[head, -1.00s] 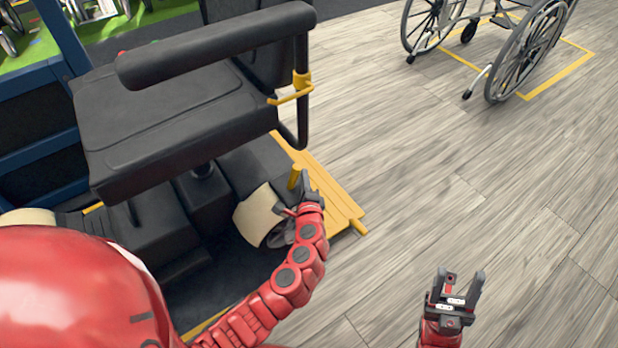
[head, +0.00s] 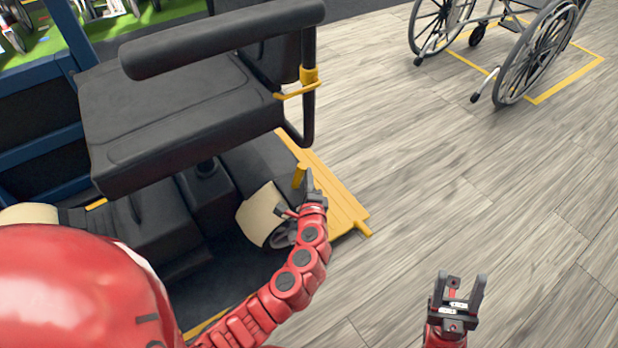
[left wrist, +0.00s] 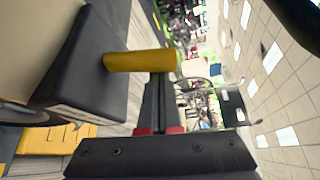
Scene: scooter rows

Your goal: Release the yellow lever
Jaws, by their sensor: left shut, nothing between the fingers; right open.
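The yellow lever (head: 299,176) is a short yellow cylinder low on the scooter's side, below and behind the black seat (head: 190,110). In the left wrist view the lever (left wrist: 135,61) lies across the tips of my fingers. My left gripper (head: 309,182) is shut and empty, right beside the lever in the head view. In the left wrist view the closed fingers (left wrist: 160,85) end at the lever's right part; I cannot tell whether they touch it. My right gripper (head: 458,285) is open and empty above the floor at the lower right.
A black armrest (head: 220,38) with a yellow clamp (head: 309,76) stands above the seat. A yellow platform (head: 335,195) lies beside the scooter. A wheelchair (head: 535,50) stands in a yellow floor marking at the upper right. The floor between is clear.

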